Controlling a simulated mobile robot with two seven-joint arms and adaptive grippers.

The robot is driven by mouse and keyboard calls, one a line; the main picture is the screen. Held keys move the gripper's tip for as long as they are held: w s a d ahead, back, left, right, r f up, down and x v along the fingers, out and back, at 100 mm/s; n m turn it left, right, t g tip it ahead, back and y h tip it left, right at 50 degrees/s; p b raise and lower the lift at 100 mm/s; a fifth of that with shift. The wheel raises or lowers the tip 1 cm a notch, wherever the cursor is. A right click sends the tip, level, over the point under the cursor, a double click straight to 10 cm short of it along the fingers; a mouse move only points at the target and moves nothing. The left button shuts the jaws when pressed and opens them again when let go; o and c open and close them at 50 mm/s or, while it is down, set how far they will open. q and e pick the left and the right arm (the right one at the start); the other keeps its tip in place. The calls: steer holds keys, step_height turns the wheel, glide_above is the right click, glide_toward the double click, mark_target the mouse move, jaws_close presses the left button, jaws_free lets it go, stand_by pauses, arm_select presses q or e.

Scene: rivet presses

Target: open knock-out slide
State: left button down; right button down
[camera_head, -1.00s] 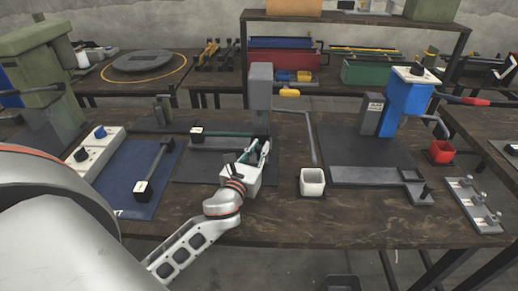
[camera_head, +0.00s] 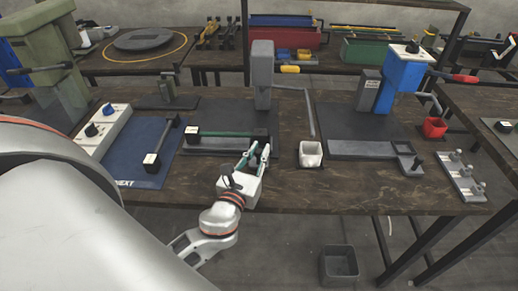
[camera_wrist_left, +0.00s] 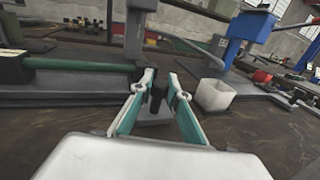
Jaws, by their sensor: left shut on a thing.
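My left gripper (camera_head: 257,152) is at the front of the middle grey press (camera_head: 263,75), by the near edge of its dark base plate. Its fingers are shut on a black upright knob (camera_wrist_left: 157,97), best seen in the left wrist view, where the gripper (camera_wrist_left: 161,80) has one finger on each side of it. The knob stands on a grey flat piece (camera_wrist_left: 154,118), which I take as the end of the knock-out slide. In the head view the fingers largely hide the knob and slide. My right gripper is not in view.
A white bin (camera_head: 310,154) stands just right of the gripper. A bar with a green rod (camera_head: 230,133) lies behind it. The blue press (camera_head: 400,80), with its own slide and black knob (camera_head: 417,158), is further right. A blue mat (camera_head: 130,165) lies left.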

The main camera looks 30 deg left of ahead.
arm_select(q)
steer(key=c, duration=2.1)
jaws_free()
steer(key=shift+c, duration=0.2)
steer(key=shift+o, duration=1.2)
steer(key=shift+s, duration=0.1)
steer(key=v, duration=1.2)
